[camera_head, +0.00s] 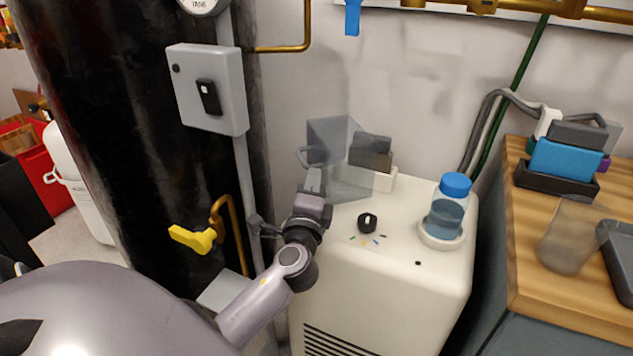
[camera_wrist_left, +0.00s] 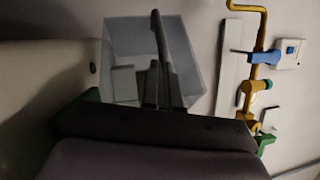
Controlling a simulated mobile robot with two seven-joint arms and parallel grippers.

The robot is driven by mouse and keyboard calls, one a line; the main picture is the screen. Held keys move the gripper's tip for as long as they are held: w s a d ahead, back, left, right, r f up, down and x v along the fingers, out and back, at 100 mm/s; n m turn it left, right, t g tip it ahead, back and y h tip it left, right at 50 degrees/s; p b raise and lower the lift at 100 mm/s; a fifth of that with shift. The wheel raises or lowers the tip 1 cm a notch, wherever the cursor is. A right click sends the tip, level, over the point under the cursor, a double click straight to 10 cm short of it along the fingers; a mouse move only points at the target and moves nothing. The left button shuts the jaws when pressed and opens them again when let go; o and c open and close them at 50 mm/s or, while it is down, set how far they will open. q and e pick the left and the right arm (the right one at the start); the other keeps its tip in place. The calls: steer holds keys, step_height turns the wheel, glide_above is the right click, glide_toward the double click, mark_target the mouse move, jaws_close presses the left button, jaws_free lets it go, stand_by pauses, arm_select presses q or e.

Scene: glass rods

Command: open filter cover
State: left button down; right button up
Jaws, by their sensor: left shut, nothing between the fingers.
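The filter cover (camera_head: 334,140) is a clear, smoky box at the back left of the white machine's top. It looks tilted up, with grey filter blocks (camera_head: 371,150) in a white holder (camera_head: 384,181) beside and partly behind it. A curved handle (camera_head: 303,158) is on its left side. My left gripper (camera_head: 313,178) is shut and empty, just below the handle and in front of the cover; I cannot tell whether it touches. In the left wrist view the cover (camera_wrist_left: 195,62) lies beyond the shut fingers (camera_wrist_left: 162,84), with the dark handle (camera_wrist_left: 158,36) in line with them. My right gripper is out of view.
The white machine (camera_head: 390,285) carries a black knob (camera_head: 367,222) and a blue-capped bottle (camera_head: 447,208). A black tank (camera_head: 140,110) with a grey switch box (camera_head: 208,88) and a yellow valve lever (camera_head: 193,239) stands left. A wooden counter (camera_head: 530,260) is right.

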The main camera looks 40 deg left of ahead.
arm_select(q)
steer(key=shift+m+t+h, duration=0.5)
steer(key=shift+h, duration=0.4)
steer(key=a, duration=0.4)
steer(key=shift+s+a, duration=0.2)
steer(key=shift+s, duration=0.2)
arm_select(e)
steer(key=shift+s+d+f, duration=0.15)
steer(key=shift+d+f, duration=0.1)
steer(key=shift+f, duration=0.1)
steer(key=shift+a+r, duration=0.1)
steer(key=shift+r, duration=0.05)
arm_select(q)
steer(key=shift+s, duration=0.2)
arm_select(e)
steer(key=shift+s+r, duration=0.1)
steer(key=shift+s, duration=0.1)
